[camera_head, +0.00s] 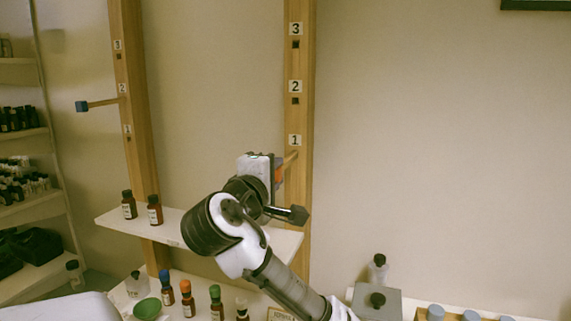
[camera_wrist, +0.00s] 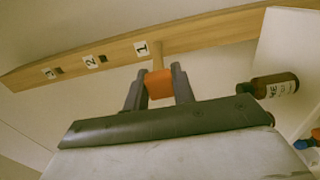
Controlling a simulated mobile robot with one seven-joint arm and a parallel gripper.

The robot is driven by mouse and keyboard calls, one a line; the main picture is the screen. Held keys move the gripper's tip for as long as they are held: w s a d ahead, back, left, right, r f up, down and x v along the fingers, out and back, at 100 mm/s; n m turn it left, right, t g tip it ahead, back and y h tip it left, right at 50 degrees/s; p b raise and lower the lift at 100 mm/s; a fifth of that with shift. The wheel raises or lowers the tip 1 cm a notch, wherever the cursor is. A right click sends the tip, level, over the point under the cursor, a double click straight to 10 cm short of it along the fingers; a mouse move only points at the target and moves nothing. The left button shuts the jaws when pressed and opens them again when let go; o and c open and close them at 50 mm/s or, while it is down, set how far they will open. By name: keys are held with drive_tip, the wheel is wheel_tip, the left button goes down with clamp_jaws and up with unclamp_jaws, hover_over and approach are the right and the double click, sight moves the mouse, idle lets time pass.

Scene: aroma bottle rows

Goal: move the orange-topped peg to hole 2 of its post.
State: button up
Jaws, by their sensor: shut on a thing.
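The orange-topped peg (camera_head: 279,175) sticks out of the right wooden post (camera_head: 304,65) at the hole marked 1, the lowest. In the wrist view its orange top (camera_wrist: 160,84) is between the two dark fingers of my gripper (camera_wrist: 158,75), which is shut on it. The peg's wooden shaft (camera_wrist: 156,62) runs from the top to the post by label 1. Hole 2 (camera_head: 295,101) and hole 3 (camera_head: 295,44) above it are empty. In the head view my gripper (camera_head: 277,171) partly hides the peg.
A blue-topped peg (camera_head: 82,106) sits in hole 2 of the left post (camera_head: 128,45). A white shelf (camera_head: 115,220) with two brown bottles (camera_head: 154,210) crosses the posts below. Several colour-capped bottles (camera_head: 187,298) stand lower down. The wall right of the right post is clear.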

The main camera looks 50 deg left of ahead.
idle(0.3)
drive_tip(key=v, duration=0.5)
drive_tip(key=shift+s+d+r+p, duration=0.1)
drive_tip(key=shift+s+p, duration=0.25)
drive_tip(key=shift+p, duration=0.05)
idle(0.6)
drive_tip(key=shift+p+v, duration=1)
drive_tip(key=shift+p, duration=0.6)
drive_tip(key=shift+s, duration=0.1)
